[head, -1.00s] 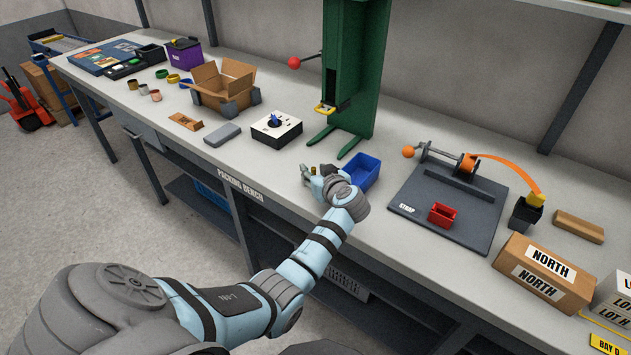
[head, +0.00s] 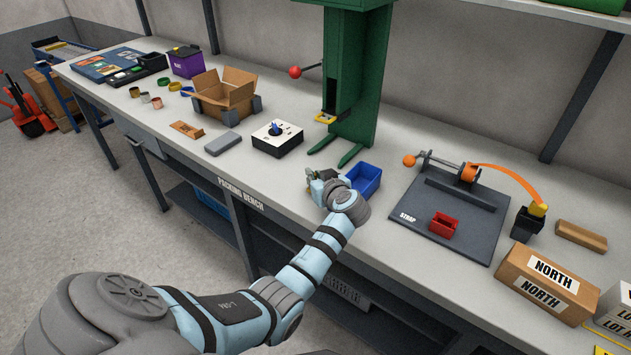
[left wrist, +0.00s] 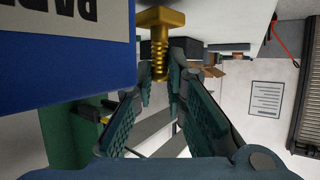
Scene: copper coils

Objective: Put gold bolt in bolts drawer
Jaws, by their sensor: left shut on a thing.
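The gold bolt (left wrist: 160,40) shows upright in the left wrist view, its wide head at the top and its threaded shank between my fingertips. My left gripper (left wrist: 163,75) is shut on it. In the head view my left gripper (head: 313,180) is above the bench front, just left of the blue bin (head: 365,180). The bolt is too small to make out clearly there. The blue bin (left wrist: 70,70) fills the upper left of the wrist view, with a white label whose upside-down lettering is cut off. I cannot make out a drawer marked for bolts. My right gripper is out of view.
A green press (head: 355,80) stands behind the gripper. A bench drawer (head: 141,141) is at far left.

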